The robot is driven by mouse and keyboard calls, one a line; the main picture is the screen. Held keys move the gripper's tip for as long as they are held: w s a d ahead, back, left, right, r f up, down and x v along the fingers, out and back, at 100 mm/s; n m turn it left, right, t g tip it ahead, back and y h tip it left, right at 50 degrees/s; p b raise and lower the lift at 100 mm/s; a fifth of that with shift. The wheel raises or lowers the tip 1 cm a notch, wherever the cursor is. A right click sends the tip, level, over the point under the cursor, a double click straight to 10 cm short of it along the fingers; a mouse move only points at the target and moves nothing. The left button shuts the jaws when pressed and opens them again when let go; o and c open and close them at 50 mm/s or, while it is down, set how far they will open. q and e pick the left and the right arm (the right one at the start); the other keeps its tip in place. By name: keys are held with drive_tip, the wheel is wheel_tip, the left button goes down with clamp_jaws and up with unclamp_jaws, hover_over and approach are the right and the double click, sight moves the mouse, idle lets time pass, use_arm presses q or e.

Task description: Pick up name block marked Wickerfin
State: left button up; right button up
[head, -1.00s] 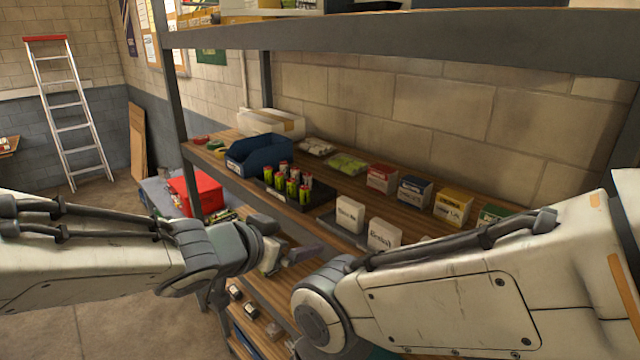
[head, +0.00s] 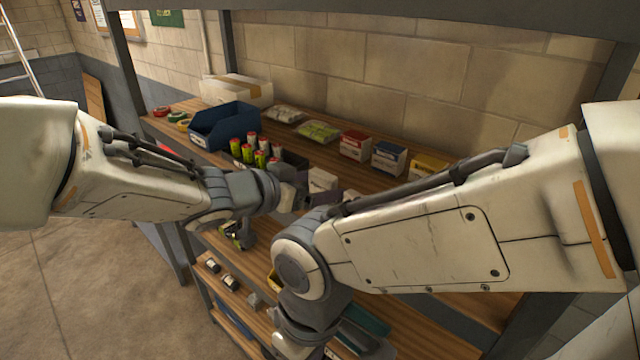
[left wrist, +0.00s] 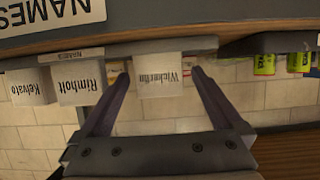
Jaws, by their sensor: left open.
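The white name block marked Wickerfin (left wrist: 160,76) shows upside down in the left wrist view, at the lip of a grey tray. My left gripper (left wrist: 161,92) is open, with one finger on each side of the block and a small gap at each side. In the head view the white block (head: 321,180) is partly hidden behind my left gripper (head: 318,197). Blocks marked Rimholt (left wrist: 80,83) and Kelvato (left wrist: 30,88) sit beside it to the left in the wrist view. My right forearm crosses the head view; its gripper is out of sight.
Small boxes (head: 355,145) line the back. My right arm is close to my left gripper. A shelf upright (head: 150,110) stands at the left.

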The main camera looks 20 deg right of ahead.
use_arm(q)
drive_tip(key=shift+x, duration=1.1)
drive_tip(key=shift+r, duration=0.1)
drive_tip(key=c, duration=1.3)
drive_tip(key=shift+c, duration=0.2)
drive_tip(key=shift+r, duration=0.1)
